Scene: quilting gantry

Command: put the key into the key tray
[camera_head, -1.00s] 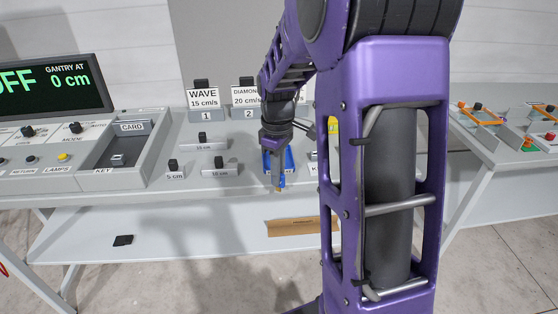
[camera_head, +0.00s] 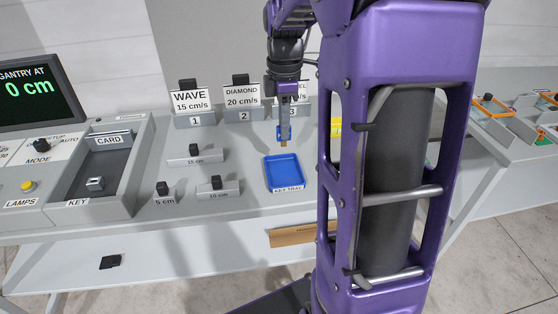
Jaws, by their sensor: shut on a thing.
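My gripper (camera_head: 285,124) points down and is shut on the key (camera_head: 283,140). The key shows as a small piece with blue at the jaws and a brass-coloured lower end; the jaws hide part of it. The blue key tray (camera_head: 283,186) lies on the grey desk, labelled KEY TRAY on its front edge. In the picture the key hangs just above the tray's far edge, apart from it. The tray's visible floor is empty.
Signed blocks WAVE (camera_head: 193,104) and DIAMOND (camera_head: 242,102) stand behind. Black-knobbed blocks (camera_head: 217,188) lie left of the tray. A console (camera_head: 128,199) with a KEY label is at left. My purple arm hides the desk to the right.

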